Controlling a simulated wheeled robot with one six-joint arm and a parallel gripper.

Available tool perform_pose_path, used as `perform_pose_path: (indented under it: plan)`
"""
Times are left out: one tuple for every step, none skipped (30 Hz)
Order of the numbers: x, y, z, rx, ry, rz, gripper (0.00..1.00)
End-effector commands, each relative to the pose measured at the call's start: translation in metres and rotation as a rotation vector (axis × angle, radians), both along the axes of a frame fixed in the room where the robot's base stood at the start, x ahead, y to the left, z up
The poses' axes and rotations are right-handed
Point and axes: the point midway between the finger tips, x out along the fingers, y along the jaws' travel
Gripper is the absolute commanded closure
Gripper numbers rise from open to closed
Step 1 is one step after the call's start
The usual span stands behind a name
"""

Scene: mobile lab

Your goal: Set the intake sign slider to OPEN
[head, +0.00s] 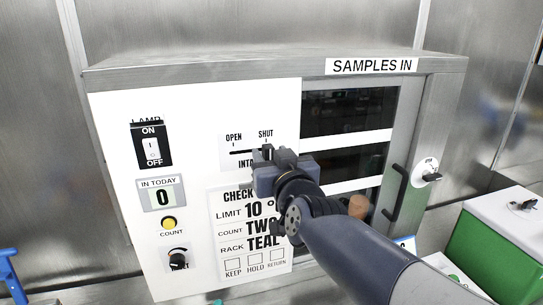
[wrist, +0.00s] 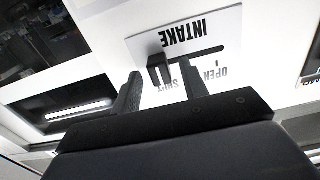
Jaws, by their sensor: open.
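The intake sign (head: 226,155) is a white plate on the cabinet's white front panel, with OPEN at left and SHUT at right above a dark horizontal slot. It shows upside down in the wrist view (wrist: 225,25). The black slider knob (wrist: 157,70) stands at the SHUT end of the slot. My gripper (head: 264,152) is in front of the sign's right part and hides the knob in the head view. In the wrist view my gripper (wrist: 159,70) is open, one finger on each side of the knob. I cannot tell whether either finger touches it.
Left of the sign are a lamp switch (head: 151,148), a counter reading 0 (head: 162,196), a yellow button (head: 169,223) and a dark knob (head: 178,257). A printed check card (head: 232,222) is below. The glass door's handle (head: 396,192) sticks out at right.

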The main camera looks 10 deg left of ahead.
Motion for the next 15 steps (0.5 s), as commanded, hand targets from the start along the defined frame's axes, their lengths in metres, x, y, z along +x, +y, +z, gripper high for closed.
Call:
perform_pose_path:
  plan:
    - [0.0027, 0.0011, -0.0002, 0.0, 0.0, 0.0, 0.58]
    - [0.0037, 0.0016, -0.0002, 0.0, 0.0, 0.0, 0.58]
    - [0.0047, 0.002, -0.0001, 0.0, 0.0, 0.0, 0.58]
    - [0.0052, 0.0023, -0.0001, 0.0, 0.0, 0.0, 0.58]
    - [0.0055, 0.0024, 0.0, 0.0, 0.0, 0.0, 0.58]
    - [0.0057, 0.0025, 0.0, 0.0, 0.0, 0.0, 0.58]
    - [0.0057, 0.0025, 0.0001, 0.0, -0.001, 0.0, 0.58]
    - [0.0057, 0.0025, 0.0001, 0.0, -0.001, 0.0, 0.58]
    - [0.0055, 0.0026, 0.0001, 0.0, -0.001, 0.0, 0.58]
    - [0.0055, 0.0026, 0.0001, 0.0, -0.001, 0.0, 0.58]
    - [0.0054, 0.0025, 0.0001, 0.0, -0.001, 0.0, 0.58]
    - [0.0054, 0.0025, 0.0, 0.0, -0.001, 0.0, 0.59]
    - [0.0054, 0.0025, 0.0, 0.0, -0.001, 0.0, 0.61]
    - [0.0054, 0.0025, 0.0, 0.0, 0.0, 0.0, 0.64]
    - [0.0054, 0.0025, 0.0, 0.0, 0.0, 0.0, 0.67]
